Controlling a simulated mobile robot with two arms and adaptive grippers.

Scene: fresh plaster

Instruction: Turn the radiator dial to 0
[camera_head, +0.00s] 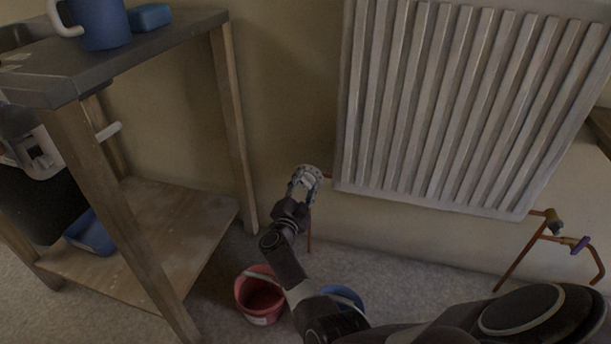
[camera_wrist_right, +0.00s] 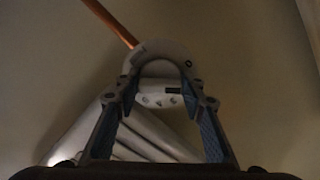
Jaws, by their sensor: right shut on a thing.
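The ribbed white radiator (camera_head: 462,105) hangs on the wall at the right in the head view. My right gripper (camera_head: 304,181) is at its lower left corner, shut on the radiator dial. In the right wrist view the pale, rounded dial (camera_wrist_right: 162,62) sits between the two fingers of the right gripper (camera_wrist_right: 166,88). A dark 0-like mark shows on the dial's right side, and a short dark bar and small marks show on its near face. The gripper hides most of the dial in the head view. My left gripper is not in view.
A wooden workbench (camera_head: 60,78) stands at the left, with a blue mug (camera_head: 103,25) and blue block (camera_head: 150,17) on top. A red bucket (camera_head: 258,294) and a partly hidden blue bucket (camera_head: 345,294) stand below my right arm. Copper pipes (camera_head: 535,238) run under the radiator's right end.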

